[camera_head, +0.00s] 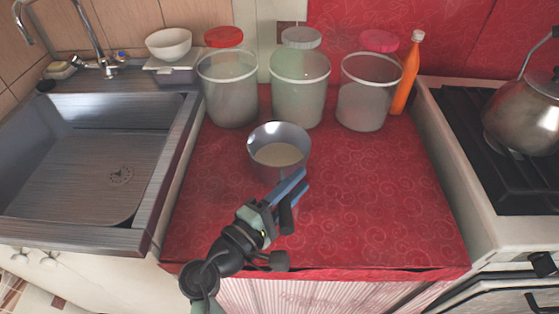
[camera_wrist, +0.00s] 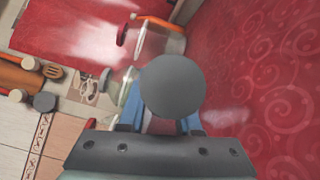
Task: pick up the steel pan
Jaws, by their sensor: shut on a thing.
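The steel pan (camera_head: 279,135) is in the middle of the red counter in the head view, with its open mouth up and a pale inside showing. My gripper (camera_head: 296,186), with blue fingers, is at the pan's near side and shut on it. In the wrist view a dark grey round part of the pan (camera_wrist: 173,85) is just past my blue fingers (camera_wrist: 158,120). The fingers hide part of the pan's near side. I cannot tell whether its base touches the cloth.
Three clear canisters (camera_head: 228,90) and an orange bottle (camera_head: 405,75) stand along the back. A sink (camera_head: 90,160) is at left, with a white bowl (camera_head: 169,43) behind it. A kettle (camera_head: 525,115) sits on the stove at right. The cloth (camera_head: 390,200) right of the pan is clear.

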